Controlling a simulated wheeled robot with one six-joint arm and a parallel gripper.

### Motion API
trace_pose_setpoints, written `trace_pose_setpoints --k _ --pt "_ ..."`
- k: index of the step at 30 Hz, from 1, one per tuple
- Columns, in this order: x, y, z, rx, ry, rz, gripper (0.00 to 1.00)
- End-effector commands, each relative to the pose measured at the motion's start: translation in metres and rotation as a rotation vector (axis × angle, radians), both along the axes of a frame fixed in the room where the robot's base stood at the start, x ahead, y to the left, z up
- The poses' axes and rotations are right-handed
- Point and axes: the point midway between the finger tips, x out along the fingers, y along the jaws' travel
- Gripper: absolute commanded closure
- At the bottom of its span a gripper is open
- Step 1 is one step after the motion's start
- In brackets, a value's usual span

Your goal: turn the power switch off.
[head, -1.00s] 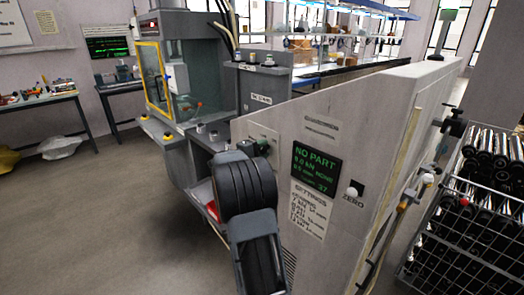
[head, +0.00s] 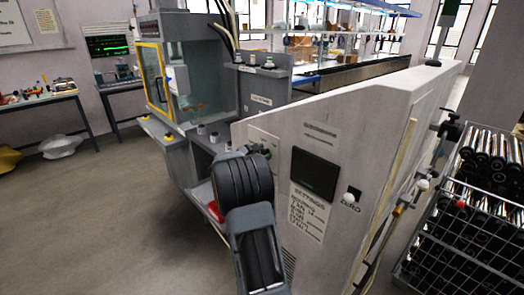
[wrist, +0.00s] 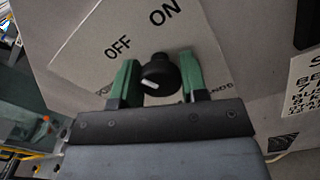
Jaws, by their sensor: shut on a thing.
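The power switch is a black rotary knob (wrist: 157,72) with a white mark, on a pale plate (wrist: 90,50) lettered OFF and ON. In the wrist view my gripper (wrist: 158,62) has its green fingers on either side of the knob, shut on it. The white mark shows on the knob's near face, toward the lower left. In the head view my arm covers most of the plate and hides the knob. The cabinet's display (head: 315,175) is dark, with no readable text.
A rack of black tubes (head: 465,215) stands at the right. The floor (head: 110,215) at the left is open.

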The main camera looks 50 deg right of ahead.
Motion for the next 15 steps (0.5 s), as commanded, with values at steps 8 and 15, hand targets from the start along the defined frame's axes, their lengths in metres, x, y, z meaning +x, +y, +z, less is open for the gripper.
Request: trace_pose_setpoints --k 8,15 --pt "0.0001 0.0001 0.0024 0.017 0.226 0.0 0.84" --pt "0.0001 0.0001 0.0018 0.027 0.363 0.0 0.84"
